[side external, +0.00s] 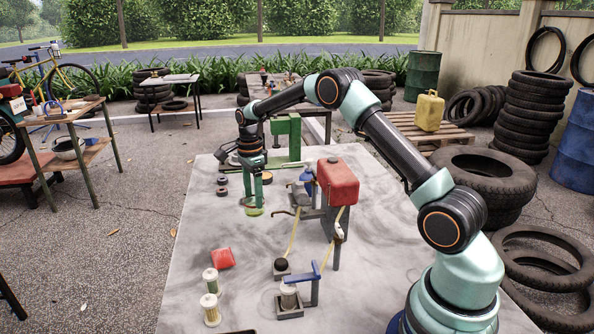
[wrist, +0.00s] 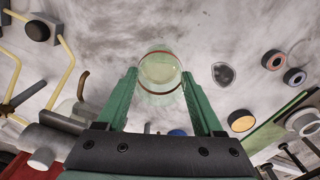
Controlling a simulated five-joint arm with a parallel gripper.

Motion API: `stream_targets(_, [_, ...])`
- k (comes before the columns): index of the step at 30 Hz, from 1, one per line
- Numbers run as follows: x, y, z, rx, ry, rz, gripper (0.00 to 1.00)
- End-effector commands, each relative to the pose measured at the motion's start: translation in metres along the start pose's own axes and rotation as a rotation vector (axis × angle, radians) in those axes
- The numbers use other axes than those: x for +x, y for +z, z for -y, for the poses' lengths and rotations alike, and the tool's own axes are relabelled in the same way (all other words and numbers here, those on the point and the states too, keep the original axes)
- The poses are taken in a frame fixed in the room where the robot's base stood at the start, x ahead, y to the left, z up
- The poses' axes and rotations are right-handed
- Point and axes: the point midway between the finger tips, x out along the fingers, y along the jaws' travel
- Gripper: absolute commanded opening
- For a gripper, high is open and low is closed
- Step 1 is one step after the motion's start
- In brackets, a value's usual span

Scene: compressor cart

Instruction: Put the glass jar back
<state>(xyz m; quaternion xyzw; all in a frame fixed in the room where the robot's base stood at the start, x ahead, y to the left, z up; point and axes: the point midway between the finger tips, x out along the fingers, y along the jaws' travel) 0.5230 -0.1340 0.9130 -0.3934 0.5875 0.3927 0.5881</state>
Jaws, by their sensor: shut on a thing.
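The glass jar (side external: 254,212) is a clear, green-tinted cup low over the grey tabletop in the side view. I cannot tell whether it touches the table. In the wrist view the jar (wrist: 160,72) sits between my fingertips, with its round end and a reddish-brown ring facing the camera. My gripper (side external: 254,199) points down and is shut on the jar, with one green finger on each side; the fingers also show in the wrist view (wrist: 159,76). To the right stands the compressor assembly with a red tank (side external: 338,181) and a grey, blue-topped housing (side external: 303,190).
Small dark rings (side external: 222,187) lie left of my gripper, and a green press (side external: 287,138) stands behind. Nearer are a red cloth (side external: 222,258), two filter cartridges (side external: 210,309), a black knob (side external: 281,264) and a blue-armed fixture (side external: 315,285). Yellow tubes (wrist: 68,68) cross the wrist view's left.

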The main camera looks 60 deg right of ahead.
Motion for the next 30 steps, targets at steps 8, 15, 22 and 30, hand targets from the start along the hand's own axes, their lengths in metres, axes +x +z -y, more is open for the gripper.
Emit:
stream_targets(8, [0.034,0.000,-0.001,0.000,0.003,0.000,0.04])
stream_targets(15, [0.042,0.000,0.000,0.000,-0.001,0.000,0.04])
stream_targets(22, [0.045,0.000,0.000,0.000,0.000,0.000,0.04])
stream_targets(30, [0.045,0.000,0.000,0.000,0.001,0.000,0.99])
